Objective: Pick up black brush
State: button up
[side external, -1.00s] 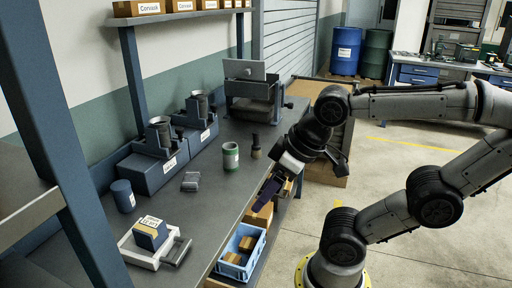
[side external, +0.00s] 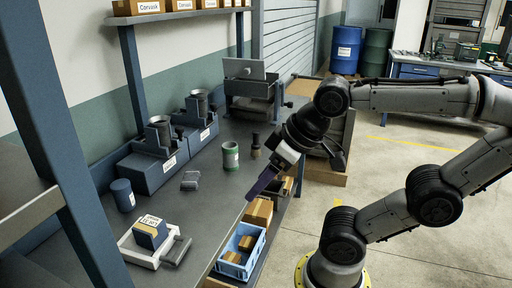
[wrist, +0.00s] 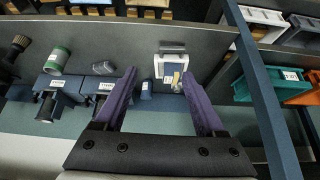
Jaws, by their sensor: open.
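A small dark upright object that looks like the black brush (side external: 256,146) stands on the workbench, just right of the green-banded can (side external: 231,155) in the side view. In the wrist view the brush (wrist: 16,46) is at the far left edge. My gripper (side external: 250,196) has purple fingers and hangs over the front edge of the bench, nearer the camera than the brush and apart from it. In the wrist view my gripper (wrist: 159,76) is open, with nothing between its fingers.
A white tray (side external: 137,254) with a blue box, a blue cylinder (side external: 122,195) and a grey block (side external: 190,181) are on the bench. Blue machines (side external: 154,168) line the back. A blue crate (side external: 241,252) sits below the front edge.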

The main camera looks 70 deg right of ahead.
jog(key=w+d+r+m+t+h, duration=0.1)
jog(key=w+d+r+m, duration=0.3)
jog(key=w+r, duration=0.65)
jog(key=w+d+f+m+g+h, duration=0.1)
jog(key=w+d+m+h, duration=0.1)
jog(key=w+d, duration=1.25)
jog(key=m+g, duration=0.4)
jog(key=m, duration=0.2)
send_over(256, 141)
jog(key=s+a, duration=0.1)
jog(key=a, duration=0.1)
notch_tip(256, 141, down, 18)
jog(key=shift+h, duration=0.4)
jog(key=x, duration=0.7)
jog(key=shift+s, duration=0.1)
jog(key=shift+x, duration=3.25)
jog(key=shift+s+n, duration=0.1)
jog(key=shift+n, duration=0.2)
jog(key=shift+c, duration=0.2)
grip_shut()
